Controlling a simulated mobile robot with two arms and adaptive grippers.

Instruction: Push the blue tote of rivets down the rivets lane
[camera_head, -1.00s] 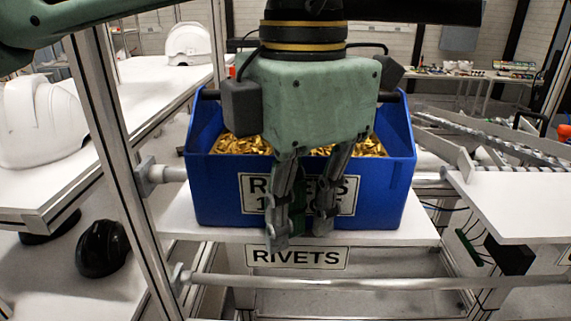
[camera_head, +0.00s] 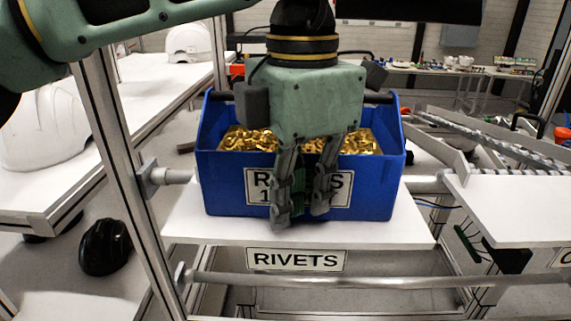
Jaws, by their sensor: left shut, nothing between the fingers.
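The blue tote (camera_head: 228,185) stands upright on a white shelf board (camera_head: 390,232), full of gold rivets (camera_head: 245,140). A label on its front reads RIVETS and is partly hidden by my fingers. I cannot tell whether the fingers touch the wall. My right gripper is not in view.
A metal post (camera_head: 118,165) stands left of the lane, and a metal rail (camera_head: 330,281) crosses below the sign. White helmets (camera_head: 40,125) sit on the left bench; a black helmet (camera_head: 104,247) is lower. A roller track (camera_head: 490,140) and white board (camera_head: 515,205) lie right.

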